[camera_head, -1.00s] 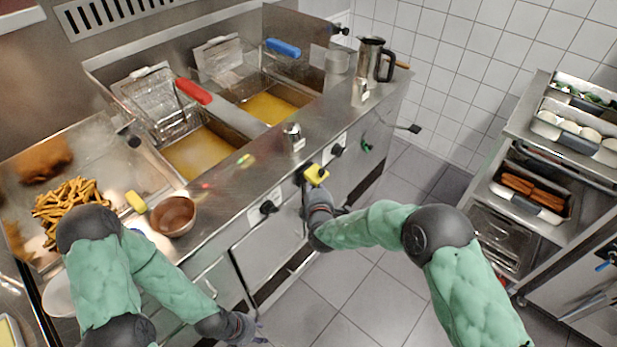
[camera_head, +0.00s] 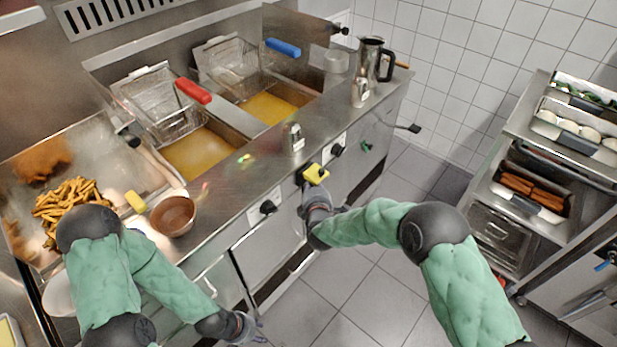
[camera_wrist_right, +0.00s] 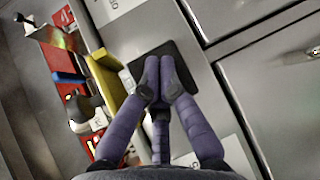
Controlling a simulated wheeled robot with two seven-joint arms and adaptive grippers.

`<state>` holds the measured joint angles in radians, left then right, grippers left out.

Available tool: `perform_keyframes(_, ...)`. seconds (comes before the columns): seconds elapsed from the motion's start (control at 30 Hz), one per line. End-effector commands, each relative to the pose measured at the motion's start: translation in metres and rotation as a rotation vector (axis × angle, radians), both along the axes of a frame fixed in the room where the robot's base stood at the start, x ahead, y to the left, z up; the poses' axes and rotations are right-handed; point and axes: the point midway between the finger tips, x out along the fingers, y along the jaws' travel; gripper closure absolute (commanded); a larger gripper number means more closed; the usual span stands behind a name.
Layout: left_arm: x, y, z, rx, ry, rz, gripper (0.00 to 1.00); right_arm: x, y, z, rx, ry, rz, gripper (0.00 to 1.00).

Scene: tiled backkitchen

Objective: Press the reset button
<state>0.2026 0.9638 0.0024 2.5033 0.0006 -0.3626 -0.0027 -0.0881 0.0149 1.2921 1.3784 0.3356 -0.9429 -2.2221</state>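A yellow flap-like piece (camera_head: 316,174) with a dark backing sits on the fryer's front panel, between two black knobs. In the right wrist view the yellow piece (camera_wrist_right: 105,85) stands out beside a black square plate (camera_wrist_right: 172,62). No reset button can be made out; the fingers cover part of the plate. My right gripper (camera_wrist_right: 160,82) has its purple fingertips together over the black plate, with nothing seen between them. Whether they touch it is unclear. In the head view this gripper (camera_head: 312,190) is just below the yellow piece. My left gripper (camera_head: 254,334) hangs low before the cabinet, its fingers too small to read.
Black knobs (camera_head: 267,207) and (camera_head: 337,150) flank the yellow piece, and a green knob (camera_head: 366,146) is further right. A brown bowl (camera_head: 173,216) and a steel jug (camera_head: 370,62) stand on the counter. A shelf rack (camera_head: 540,210) is at the right. The floor between is clear.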

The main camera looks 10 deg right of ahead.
Motion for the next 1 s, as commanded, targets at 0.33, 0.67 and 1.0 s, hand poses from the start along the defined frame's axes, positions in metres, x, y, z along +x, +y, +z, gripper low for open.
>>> perform_keyframes(0.33, 0.0, 0.0, 0.0002, 0.0, 0.0, 0.0, 0.6, 0.0031, 0.0047, 0.0005, -0.002, -0.001, 0.007, 1.0)
perform_keyframes(0.67, 0.0, 0.0, 0.0003, 0.0, 0.0, 0.0, 0.6, 0.0053, 0.0073, 0.0019, -0.003, -0.003, 0.01, 1.0)
perform_keyframes(1.0, 0.0, 0.0, 0.0033, 0.0, 0.0, 0.0, 0.6, 0.0016, 0.0054, 0.0033, -0.003, -0.004, 0.011, 1.0)
